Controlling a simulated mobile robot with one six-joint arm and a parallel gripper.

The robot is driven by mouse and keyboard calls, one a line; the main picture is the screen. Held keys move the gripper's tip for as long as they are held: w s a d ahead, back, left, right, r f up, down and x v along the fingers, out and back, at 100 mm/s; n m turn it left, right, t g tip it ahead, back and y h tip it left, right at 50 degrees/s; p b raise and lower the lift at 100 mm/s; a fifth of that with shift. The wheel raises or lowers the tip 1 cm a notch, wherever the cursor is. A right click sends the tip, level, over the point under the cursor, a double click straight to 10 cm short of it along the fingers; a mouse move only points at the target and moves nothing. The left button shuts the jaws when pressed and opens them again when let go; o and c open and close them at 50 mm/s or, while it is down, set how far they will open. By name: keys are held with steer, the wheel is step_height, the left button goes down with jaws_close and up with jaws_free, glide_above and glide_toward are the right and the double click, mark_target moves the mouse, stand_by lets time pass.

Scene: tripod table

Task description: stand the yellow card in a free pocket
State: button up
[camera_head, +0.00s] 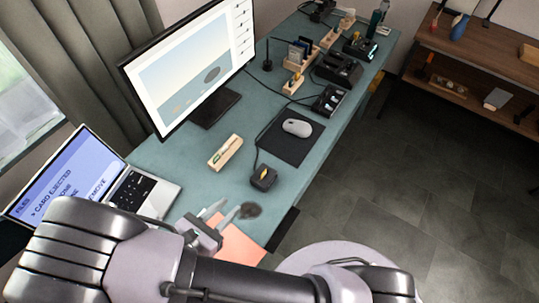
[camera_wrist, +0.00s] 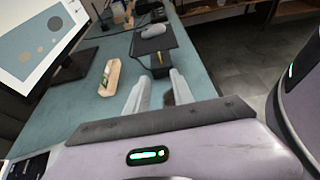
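The yellow card (camera_head: 264,176) stands partly out of a small black card reader (camera_head: 262,183) on the desk. The card (camera_wrist: 159,58) also shows in the wrist view, just beyond my fingertips. My gripper (camera_head: 221,211) is open and empty, on the near side of the reader, apart from the card. Its two pale fingers (camera_wrist: 160,78) point toward the reader.
A monitor (camera_head: 190,65) and an open laptop (camera_head: 75,180) reading "card ejected" stand on the left. A mouse (camera_head: 297,127) lies on a dark mat (camera_head: 291,147). More holders and black devices (camera_head: 338,68) fill the far end. Orange sheet (camera_head: 238,248) lies by my gripper.

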mark_target(262, 174)
steer(key=b+x, duration=0.5)
steer(key=x, duration=1.1)
steer(key=shift+w+d+f+b, duration=0.1)
steer(key=shift+w+b, duration=0.2)
steer(key=shift+s, duration=0.1)
steer(key=shift+c, duration=0.4)
jaws_close()
